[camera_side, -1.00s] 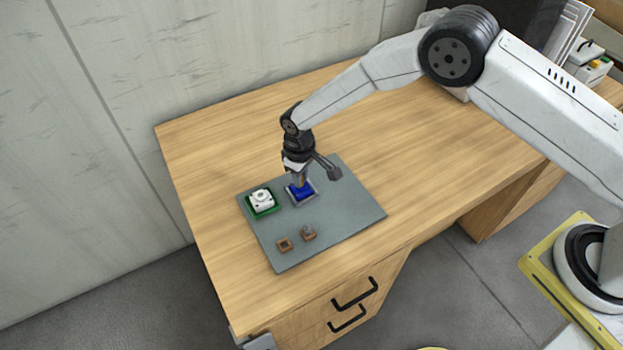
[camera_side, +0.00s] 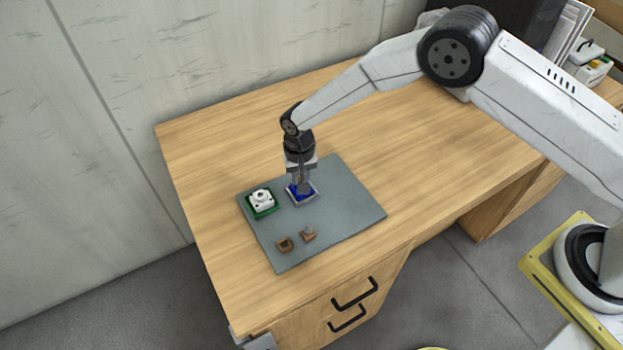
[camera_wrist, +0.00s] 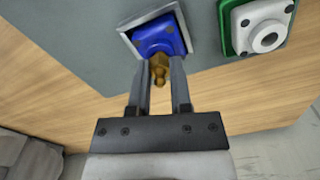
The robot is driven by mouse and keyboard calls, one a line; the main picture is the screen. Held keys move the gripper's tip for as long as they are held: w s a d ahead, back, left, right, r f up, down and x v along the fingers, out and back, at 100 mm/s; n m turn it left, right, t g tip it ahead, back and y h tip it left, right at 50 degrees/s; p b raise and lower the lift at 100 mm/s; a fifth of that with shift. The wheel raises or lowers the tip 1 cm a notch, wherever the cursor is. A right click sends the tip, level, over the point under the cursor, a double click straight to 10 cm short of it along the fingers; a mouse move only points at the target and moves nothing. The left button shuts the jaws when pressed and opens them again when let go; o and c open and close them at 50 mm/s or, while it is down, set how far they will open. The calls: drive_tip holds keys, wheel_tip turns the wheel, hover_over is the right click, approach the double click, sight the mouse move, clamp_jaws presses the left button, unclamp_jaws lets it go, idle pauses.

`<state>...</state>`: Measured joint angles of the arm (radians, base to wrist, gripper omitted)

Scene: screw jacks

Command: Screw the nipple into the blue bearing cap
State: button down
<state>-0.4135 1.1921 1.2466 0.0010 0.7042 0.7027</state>
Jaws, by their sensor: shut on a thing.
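The blue bearing cap (camera_wrist: 158,36) sits in a light grey square tray (camera_wrist: 125,40) on the grey mat. It also shows in the side view (camera_side: 293,191), partly behind my gripper. The brass nipple (camera_wrist: 159,68) is between my fingertips, at the near edge of the blue cap in the wrist view. My gripper (camera_wrist: 160,75) is shut on the nipple, pointing down over the cap in the side view (camera_side: 302,188). How deep the nipple sits in the cap cannot be told.
A white bearing block (camera_side: 262,199) stands in a green tray (camera_side: 273,209) to the left. Two small brown holders (camera_side: 284,244) lie nearer on the grey mat (camera_side: 345,205), the right one (camera_side: 308,236) bearing a small grey part. The mat's right side is clear.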

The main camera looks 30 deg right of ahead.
drive_tip(key=shift+w+m, duration=0.15)
drive_tip(key=shift+m, duration=1.15)
drive_tip(key=shift+r, duration=0.1)
drive_tip(key=c, duration=0.7)
unclamp_jaws()
drive_tip(key=shift+o, duration=0.2)
